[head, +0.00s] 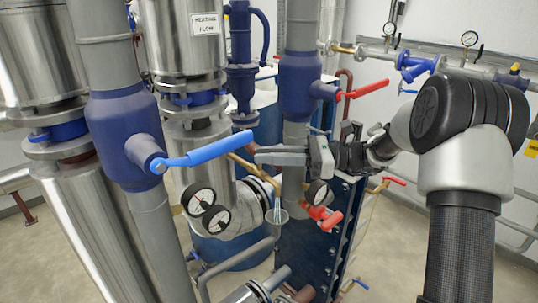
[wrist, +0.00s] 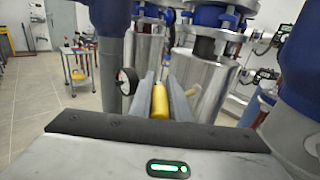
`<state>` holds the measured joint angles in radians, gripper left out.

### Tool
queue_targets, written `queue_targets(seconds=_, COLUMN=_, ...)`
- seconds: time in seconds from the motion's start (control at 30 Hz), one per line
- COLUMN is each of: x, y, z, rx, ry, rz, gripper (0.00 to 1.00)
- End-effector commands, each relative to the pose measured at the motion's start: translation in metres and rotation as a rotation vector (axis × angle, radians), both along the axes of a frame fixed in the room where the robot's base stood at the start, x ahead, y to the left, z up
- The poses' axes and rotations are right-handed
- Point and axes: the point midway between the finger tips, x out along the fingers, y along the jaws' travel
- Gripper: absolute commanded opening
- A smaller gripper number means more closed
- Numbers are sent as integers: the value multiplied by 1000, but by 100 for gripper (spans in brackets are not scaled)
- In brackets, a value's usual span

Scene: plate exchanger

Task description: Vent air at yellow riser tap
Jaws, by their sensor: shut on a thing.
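My gripper (head: 258,155) reaches in from the right in the head view, its fingers pointing left. In the wrist view my gripper (wrist: 161,92) has its two grey fingers on either side of the yellow tap handle (wrist: 160,102), shut on it. In the head view the fingers hide most of the handle. A brass tap pipe (head: 265,177) slopes down to the right below the fingers. A small clear cup (head: 277,214) sits under its end, with a thin pale streak between pipe and cup. I cannot tell how far the tap is turned.
A blue lever (head: 205,158) stands out left of the gripper and a red lever (head: 368,88) above right. Pressure gauges (head: 198,200) hang below. A second red lever (head: 327,218) is below the gripper. Thick grey and steel pipes (head: 105,190) crowd the space.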

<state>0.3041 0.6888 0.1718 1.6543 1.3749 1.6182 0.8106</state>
Motion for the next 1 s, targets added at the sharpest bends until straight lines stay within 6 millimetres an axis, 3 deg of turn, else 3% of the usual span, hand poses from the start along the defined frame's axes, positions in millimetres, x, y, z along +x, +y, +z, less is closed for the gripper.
queue_targets(seconds=0.03, x=0, y=0, z=0, rx=2, ry=0, rz=0, gripper=0)
queue_targets(seconds=0.07, x=0, y=0, z=0, rx=2, ry=0, rz=0, gripper=18)
queue_targets(seconds=0.17, x=0, y=0, z=0, rx=2, ry=0, rz=0, gripper=35)
queue_targets(seconds=0.57, x=1, y=-7, z=0, rx=1, ry=-1, rz=-3, gripper=35)
queue_targets(seconds=0.77, x=1, y=-42, z=-1, rx=1, ry=-1, rz=-6, gripper=35)
queue_targets(seconds=1.0, x=1, y=-102, z=-1, rx=1, ry=-2, rz=-5, gripper=35)
